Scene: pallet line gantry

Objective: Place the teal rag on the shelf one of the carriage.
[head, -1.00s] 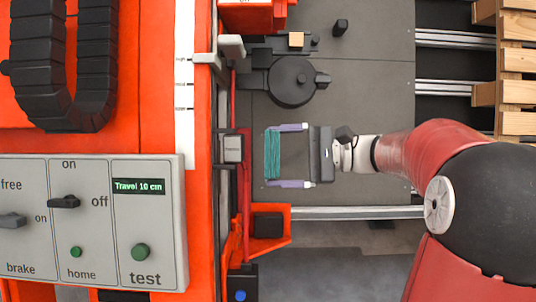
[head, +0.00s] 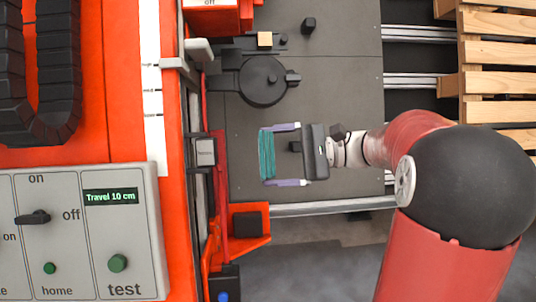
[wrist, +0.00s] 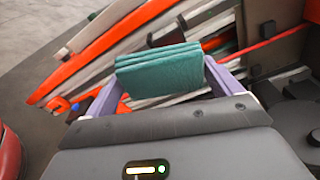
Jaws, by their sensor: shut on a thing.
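The teal rag (head: 267,155) is folded and held between the two purple fingers of my gripper (head: 268,156). In the wrist view the rag (wrist: 160,70) spans the gap between the fingertips, with its folds showing along the top. In the head view my gripper is over the dark grey plate (head: 330,100), just right of the orange column. I cannot make out which part of the carriage is shelf one.
A grey control panel (head: 85,240) with switches, green buttons and a "Travel 10 cm" display is at the lower left. A round black part (head: 263,80) and a small tan block (head: 264,39) are on the plate. Wooden pallets (head: 500,80) stand at the upper right.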

